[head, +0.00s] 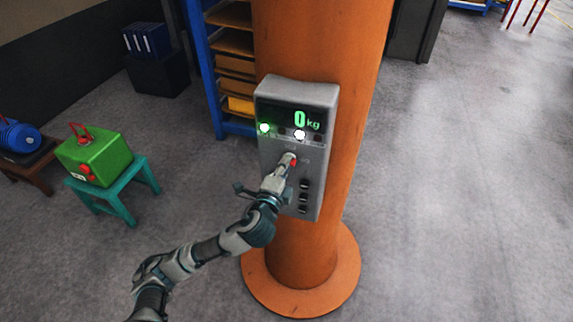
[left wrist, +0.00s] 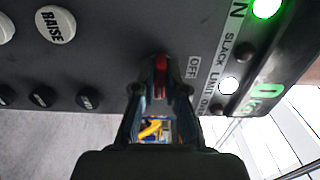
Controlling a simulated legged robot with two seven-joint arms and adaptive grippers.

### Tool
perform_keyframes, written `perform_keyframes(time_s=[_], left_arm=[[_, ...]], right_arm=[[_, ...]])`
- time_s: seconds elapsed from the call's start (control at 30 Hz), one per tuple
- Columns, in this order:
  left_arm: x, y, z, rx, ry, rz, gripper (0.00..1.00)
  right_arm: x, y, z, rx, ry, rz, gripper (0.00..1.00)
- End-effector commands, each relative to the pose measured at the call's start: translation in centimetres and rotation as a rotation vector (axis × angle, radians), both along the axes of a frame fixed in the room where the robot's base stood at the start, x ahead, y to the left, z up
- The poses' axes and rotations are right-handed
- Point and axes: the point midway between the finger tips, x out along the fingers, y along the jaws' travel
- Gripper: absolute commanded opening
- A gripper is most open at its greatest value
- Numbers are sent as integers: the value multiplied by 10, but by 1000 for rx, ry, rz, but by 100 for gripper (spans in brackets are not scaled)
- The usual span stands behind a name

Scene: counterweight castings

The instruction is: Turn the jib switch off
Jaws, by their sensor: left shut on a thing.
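The grey control box (head: 318,95) is mounted on the orange column. Its display (head: 306,120) reads 0 kg. Below it a green lamp (head: 264,128) and a white lamp (head: 299,134) are lit. My left gripper (head: 289,160) is at the box face, shut on the red jib switch (head: 293,162). In the left wrist view the red switch (left wrist: 160,68) shows between the fingertips (left wrist: 161,88), beside the OFF label (left wrist: 194,67). The fingers hide part of the switch, and I cannot tell its exact position. My right gripper is not in view.
Several black knobs (head: 303,197) sit low on the box; a RAISE button (left wrist: 55,25) shows close up. The orange column (head: 350,60) has a wide round base (head: 300,295). A green box (head: 95,158) stands on a teal stool (head: 118,190) at left.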

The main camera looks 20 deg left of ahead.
Motion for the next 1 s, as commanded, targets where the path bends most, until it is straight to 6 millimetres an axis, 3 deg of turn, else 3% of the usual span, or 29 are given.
perform_keyframes(time_s=[0.13, 0.57, 1.0], left_arm=[[2, 0, -3, 7, 10, 16, 0], [2, -4, -6, -44, 18, 7, 0], [1, -7, -5, -382, 33, 2, 0]], right_arm=[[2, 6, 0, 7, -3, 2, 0], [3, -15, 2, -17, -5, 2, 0], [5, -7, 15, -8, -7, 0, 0]])
